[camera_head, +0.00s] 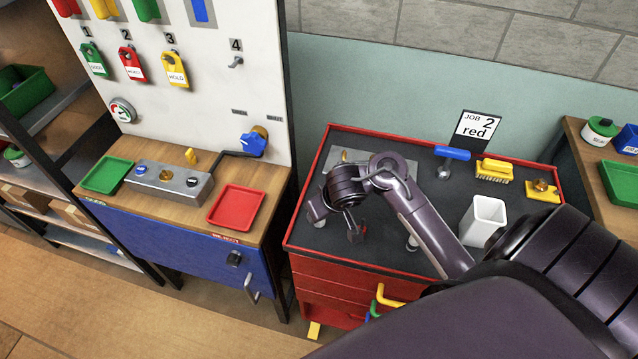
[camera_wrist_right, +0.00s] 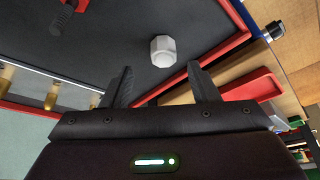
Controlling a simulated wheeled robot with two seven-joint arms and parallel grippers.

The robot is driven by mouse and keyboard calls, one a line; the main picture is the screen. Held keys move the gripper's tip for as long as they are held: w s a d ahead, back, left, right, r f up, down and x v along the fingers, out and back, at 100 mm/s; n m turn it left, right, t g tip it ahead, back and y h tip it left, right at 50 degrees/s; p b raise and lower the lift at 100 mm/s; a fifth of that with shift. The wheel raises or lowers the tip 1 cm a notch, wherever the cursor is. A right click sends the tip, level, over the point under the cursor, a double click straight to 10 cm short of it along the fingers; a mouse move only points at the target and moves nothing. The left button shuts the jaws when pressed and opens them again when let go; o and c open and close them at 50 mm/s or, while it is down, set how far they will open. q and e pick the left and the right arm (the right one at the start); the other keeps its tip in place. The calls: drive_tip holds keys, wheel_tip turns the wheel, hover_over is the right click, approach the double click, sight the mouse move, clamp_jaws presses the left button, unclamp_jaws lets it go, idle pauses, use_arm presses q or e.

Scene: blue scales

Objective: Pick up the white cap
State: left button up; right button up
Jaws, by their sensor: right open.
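The white cap (camera_wrist_right: 163,50), a small faceted piece, sits on the dark top of the red cart near its red rim in the right wrist view. My right gripper (camera_wrist_right: 160,69) is open and empty, with its two dark fingers apart. The cap shows just beyond the fingertips, roughly between them, and nothing touches it that I can see. In the head view my right gripper (camera_head: 335,218) hangs low over the left part of the cart top, and it and the arm hide much there. My left gripper is not in view.
The red cart (camera_head: 330,267) also carries a white square container (camera_head: 484,220), a yellow brush (camera_head: 494,170) and a blue-handled tool (camera_head: 452,153). A red tray (camera_head: 236,226) lies on the wooden bench to the left. A red tool (camera_wrist_right: 68,17) lies beyond the cap.

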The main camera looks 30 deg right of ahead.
drive_tip(key=x, duration=0.1)
drive_tip(key=b+x, duration=0.2)
drive_tip(key=x, duration=0.1)
drive_tip(key=shift+s+a+f, duration=0.15)
drive_tip(key=shift+a+f, duration=0.05)
drive_tip(key=shift+a, duration=0.05)
drive_tip(key=shift+c, duration=0.4)
drive_tip(key=c, duration=1)
